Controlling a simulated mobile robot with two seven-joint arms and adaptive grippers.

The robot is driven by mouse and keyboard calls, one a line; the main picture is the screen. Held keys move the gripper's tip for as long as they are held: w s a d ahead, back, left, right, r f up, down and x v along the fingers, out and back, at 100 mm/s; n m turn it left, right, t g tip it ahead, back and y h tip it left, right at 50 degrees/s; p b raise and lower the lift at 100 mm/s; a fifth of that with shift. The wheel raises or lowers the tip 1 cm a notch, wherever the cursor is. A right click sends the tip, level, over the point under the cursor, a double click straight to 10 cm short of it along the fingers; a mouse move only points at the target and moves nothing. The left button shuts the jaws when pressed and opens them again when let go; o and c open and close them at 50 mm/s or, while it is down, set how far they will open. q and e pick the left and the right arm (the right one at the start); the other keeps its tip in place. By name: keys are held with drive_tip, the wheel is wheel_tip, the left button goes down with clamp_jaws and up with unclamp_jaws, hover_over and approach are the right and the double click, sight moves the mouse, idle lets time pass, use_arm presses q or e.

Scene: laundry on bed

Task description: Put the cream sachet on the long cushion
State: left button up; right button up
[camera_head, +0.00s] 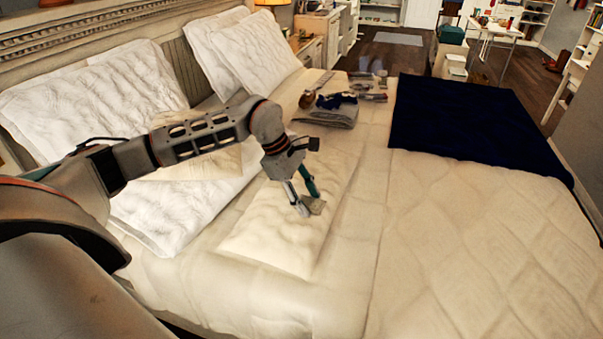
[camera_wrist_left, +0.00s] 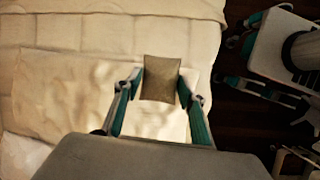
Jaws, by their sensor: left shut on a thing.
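My left gripper (camera_head: 305,208) is shut on the cream sachet (camera_head: 316,205), which is small, flat and greyish beige. The left wrist view shows the sachet (camera_wrist_left: 160,79) between the two fingertips of the left gripper (camera_wrist_left: 160,84). The long cushion (camera_head: 275,228) is cream and lies on the bed. In the head view the sachet is over the cushion's right part. In the left wrist view the cushion (camera_wrist_left: 70,100) lies behind and below the sachet. I cannot tell whether the sachet touches it.
White pillows (camera_head: 95,95) lean at the headboard (camera_head: 60,38). A folded grey cloth (camera_head: 330,117) and several small items lie beyond the cushion. A dark blue blanket (camera_head: 470,125) covers the far right of the bed. The quilt (camera_head: 470,250) at right is clear.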

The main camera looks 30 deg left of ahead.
use_arm(q)
drive_tip(key=w+a+r+n+t+y, duration=0.2)
drive_tip(key=w+a+r+n+t, duration=0.1)
drive_tip(key=w+r+n, duration=0.4)
wheel_tip(320, 180, up, 6)
drive_tip(key=n+y+b, duration=0.1)
drive_tip(key=n+b, duration=0.1)
drive_tip(key=b, duration=0.2)
hover_over(282, 191)
wheel_tip(282, 191, down, 14)
drive_tip(key=shift+r+b, duration=0.1)
drive_tip(key=shift+b, duration=0.9)
drive_tip(key=shift+f, duration=2.55)
